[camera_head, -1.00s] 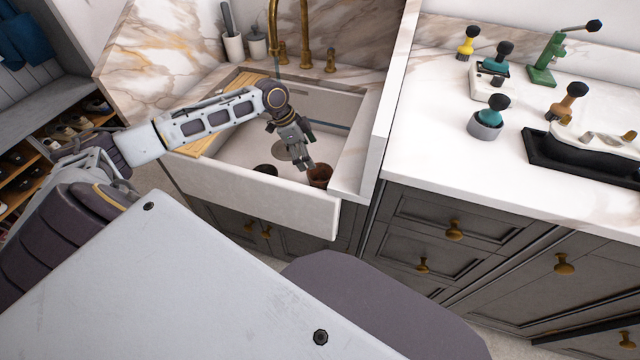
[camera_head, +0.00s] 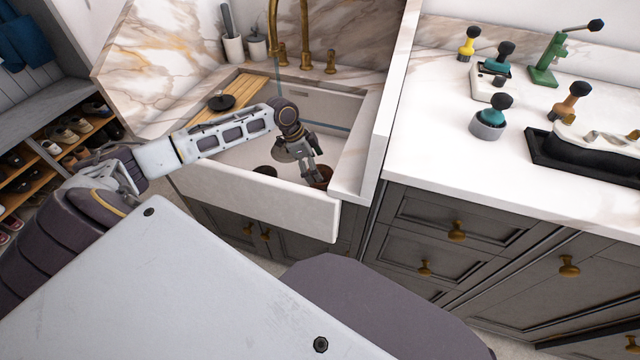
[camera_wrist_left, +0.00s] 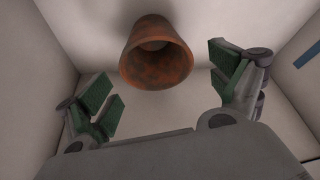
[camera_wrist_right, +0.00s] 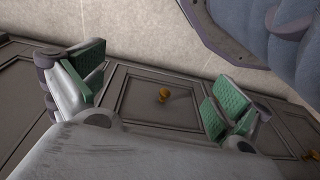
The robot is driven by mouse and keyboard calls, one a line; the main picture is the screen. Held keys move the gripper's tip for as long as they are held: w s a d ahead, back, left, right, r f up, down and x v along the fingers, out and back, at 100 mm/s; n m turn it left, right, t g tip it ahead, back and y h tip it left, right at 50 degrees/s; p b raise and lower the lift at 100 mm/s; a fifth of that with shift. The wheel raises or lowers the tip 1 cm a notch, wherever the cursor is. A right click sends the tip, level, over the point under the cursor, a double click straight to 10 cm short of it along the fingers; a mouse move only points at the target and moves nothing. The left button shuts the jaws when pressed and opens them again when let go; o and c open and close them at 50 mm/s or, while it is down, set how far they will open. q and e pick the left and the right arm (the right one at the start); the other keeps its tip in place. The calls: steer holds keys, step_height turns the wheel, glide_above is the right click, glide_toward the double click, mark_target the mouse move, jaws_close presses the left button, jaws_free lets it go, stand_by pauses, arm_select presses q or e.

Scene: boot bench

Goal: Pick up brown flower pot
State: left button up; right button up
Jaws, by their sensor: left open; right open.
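The brown flower pot (camera_wrist_left: 157,55) sits inside the white sink. In the left wrist view it lies ahead of and between the open fingers, its round mouth facing the camera. In the head view the pot (camera_head: 322,178) is partly hidden by my left gripper (camera_head: 318,181), which reaches down into the sink right at it. The left wrist view shows that gripper (camera_wrist_left: 165,85) open and empty, with green finger pads apart from the pot. My right gripper (camera_wrist_right: 160,85) is open and empty, facing dark cabinet fronts.
The white sink's front wall (camera_head: 265,197) stands close below my left arm. A dark pot (camera_head: 266,170) sits left of my gripper. A wooden rack (camera_head: 232,104) bears a black object, and a brass faucet (camera_head: 280,30) rises behind. The counter (camera_head: 430,130) holds brushes and a black tray (camera_head: 570,160).

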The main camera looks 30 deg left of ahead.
mark_target(324, 181)
arm_select(q)
steer(key=shift+x, duration=1.45)
arm_select(e)
steer(key=shift+w+a+r, duration=0.1)
steer(key=shift+w+r, duration=0.1)
steer(key=shift+r, duration=0.25)
arm_select(q)
steer(key=shift+f+b, duration=0.1)
steer(key=shift+b, duration=0.2)
steer(key=shift+d+f, duration=0.15)
steer(key=shift+f, duration=0.05)
steer(key=shift+d+f, duration=0.15)
steer(key=shift+f, duration=0.15)
steer(key=b+x, duration=0.1)
steer(key=x, duration=0.1)
steer(key=shift+d+f, duration=0.15)
steer(key=shift+f, duration=0.2)
steer(key=shift+w+d+f+b, duration=0.15)
steer(key=shift+f+b, duration=0.25)
steer(key=shift+f, duration=0.15)
arm_select(e)
steer(key=shift+w+a+r+t, duration=0.1)
steer(key=shift+a+r+t, duration=0.05)
steer(key=shift+r, duration=0.5)
steer(key=shift+a+r+t, duration=0.15)
steer(key=shift+r, duration=0.45)
steer(key=shift+w, duration=0.1)
